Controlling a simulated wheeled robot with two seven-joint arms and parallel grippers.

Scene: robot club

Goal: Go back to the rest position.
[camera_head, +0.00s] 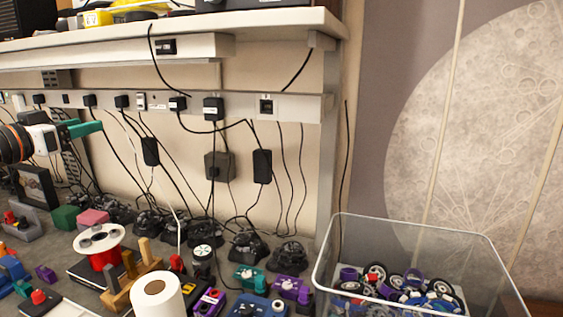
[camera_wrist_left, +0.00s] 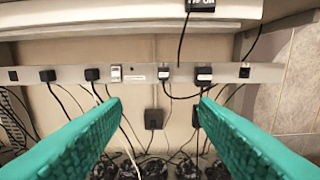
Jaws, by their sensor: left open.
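My left gripper (camera_head: 86,128) comes in from the left in the head view, raised in front of the wall and above the cluttered table. Its teal fingers also show in the left wrist view (camera_wrist_left: 160,102), spread wide apart with nothing between them. They point toward the wall with the power strip (camera_wrist_left: 140,74). My right gripper is in neither view.
A clear bin (camera_head: 420,235) with wheels and small parts stands at the lower right. A white roll (camera_head: 157,295), a red-and-white spool (camera_head: 100,245) and several small devices crowd the table. Cables hang from the power strip (camera_head: 290,107). A shelf (camera_head: 270,25) runs above.

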